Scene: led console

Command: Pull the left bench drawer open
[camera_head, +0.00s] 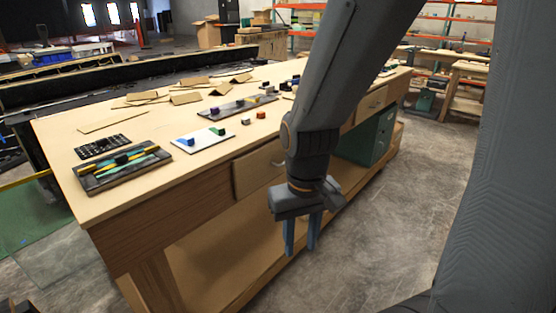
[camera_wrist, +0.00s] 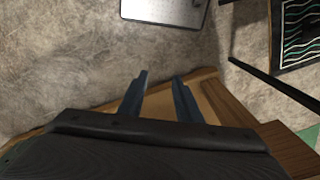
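The left bench drawer (camera_head: 254,174) is a light wood front set in the long side of the workbench, and it looks shut. A small pale handle (camera_head: 279,163) shows at its right part, close to my arm, which hides the area just right of it. My gripper (camera_head: 301,250) points down in front of the bench, below and right of the drawer front, apart from the handle. Its two fingers are spread with nothing between them. In the wrist view my gripper (camera_wrist: 160,78) also shows empty, above floor and a wooden edge; no handle can be made out there.
The bench top (camera_head: 62,133) holds a tray of tools (camera_head: 122,168), a white board with small blocks (camera_head: 203,140) and cardboard pieces. A second drawer (camera_head: 371,103) and a green cabinet (camera_head: 376,139) are farther right. The lower shelf (camera_head: 215,262) sticks out below. Grey floor (camera_head: 400,200) right of the bench is clear.

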